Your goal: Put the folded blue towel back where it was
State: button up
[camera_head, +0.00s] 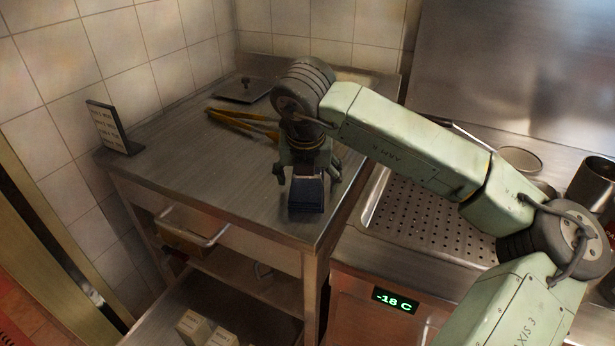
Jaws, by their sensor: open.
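The folded blue towel (306,195) is a small dark blue block on the metal counter (190,165), near its front right corner. My gripper (308,175) points down right over the towel, with one finger on each side of it. The fingers are open, and a gap shows between the left finger and the towel. I cannot tell whether the right finger touches it. The towel's far end is hidden under my gripper.
Tongs (243,122) lie behind my gripper, and a lidded tray (246,89) is at the back. A label stand (108,127) is at the left. A perforated drain panel (425,220) and pots (592,184) are at the right. An open drawer (215,310) with boxes is below.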

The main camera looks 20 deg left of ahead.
jog(key=shift+r, duration=0.25)
jog(key=b+v, duration=0.3)
jog(key=v, duration=0.8)
jog(key=shift+s+r, duration=0.2)
jog(key=shift+r, duration=0.1)
jog(key=shift+d, duration=0.1)
